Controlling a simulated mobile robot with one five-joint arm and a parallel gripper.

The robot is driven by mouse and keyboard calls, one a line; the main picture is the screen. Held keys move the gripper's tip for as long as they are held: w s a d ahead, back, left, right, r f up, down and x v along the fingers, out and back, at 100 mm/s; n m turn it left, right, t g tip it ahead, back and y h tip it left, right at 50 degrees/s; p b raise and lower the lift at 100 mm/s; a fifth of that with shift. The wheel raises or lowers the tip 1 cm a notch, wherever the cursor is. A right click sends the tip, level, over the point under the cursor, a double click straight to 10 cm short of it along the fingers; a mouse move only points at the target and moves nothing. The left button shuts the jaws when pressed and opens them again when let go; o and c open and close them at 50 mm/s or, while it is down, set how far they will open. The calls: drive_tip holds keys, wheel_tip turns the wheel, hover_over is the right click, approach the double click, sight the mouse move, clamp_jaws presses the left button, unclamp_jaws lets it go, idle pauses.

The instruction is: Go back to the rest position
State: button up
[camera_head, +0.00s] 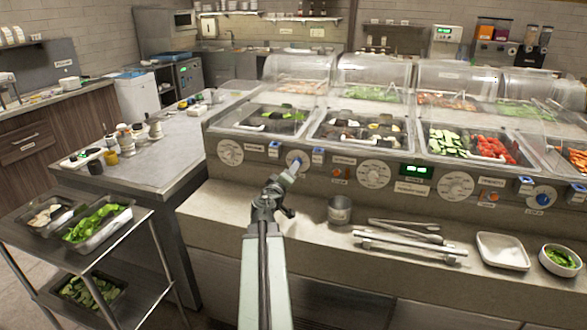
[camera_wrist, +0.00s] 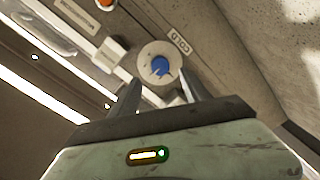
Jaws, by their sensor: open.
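My gripper (camera_head: 288,172) is raised in front of the serving counter's control panel (camera_head: 330,170), near a knob with a blue centre (camera_head: 297,160). In the wrist view my gripper (camera_wrist: 157,92) shows its two fingers spread with a gap between them. The blue-centred knob (camera_wrist: 160,66) appears beyond the fingertips, with a label reading COLD beside it. Nothing is held between the fingers. I cannot tell from these views whether a fingertip touches the knob.
A metal cup (camera_head: 339,210), tongs (camera_head: 410,246), a white tray (camera_head: 502,251) and a bowl of greens (camera_head: 560,260) stand on the ledge. Covered food wells (camera_head: 365,118) lie behind the panel.

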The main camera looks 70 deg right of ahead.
drive_tip(key=shift+a, duration=0.6)
